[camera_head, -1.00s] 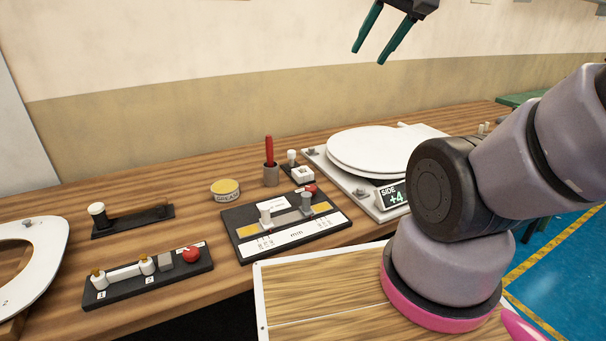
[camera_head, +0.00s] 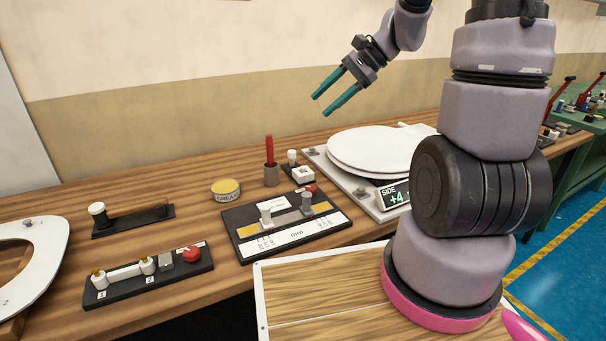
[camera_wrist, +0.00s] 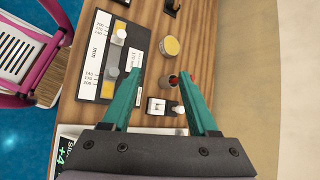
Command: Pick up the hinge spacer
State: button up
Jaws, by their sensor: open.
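I cannot tell for certain which part is the hinge spacer. A small white square block (camera_head: 302,174) with a dark mark on top sits on a small black base, beside a white-topped peg (camera_head: 292,155); it may be the spacer. The block (camera_wrist: 156,106) also shows in the wrist view, between my fingers in the picture. My gripper (camera_head: 326,105) is open and empty, well above the bench, with its two green fingers pointing down and left.
A red-handled tool (camera_head: 269,151) stands in the grey cup, near a yellow grease tin (camera_head: 226,189). A black mm gauge (camera_head: 245,253) lies in front. A white toilet seat assembly (camera_head: 370,150) is at right. A two-post fixture (camera_head: 125,289) is front left.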

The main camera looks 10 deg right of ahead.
jog(key=w+d+f+m+t+y, duration=0.25)
jog(key=w+f+m, duration=0.45)
jog(key=f, duration=0.5)
jog(key=m+t, duration=0.3)
jog(key=m, duration=0.2)
send_near(304, 167)
jog(key=x, duration=0.8)
grip_shut()
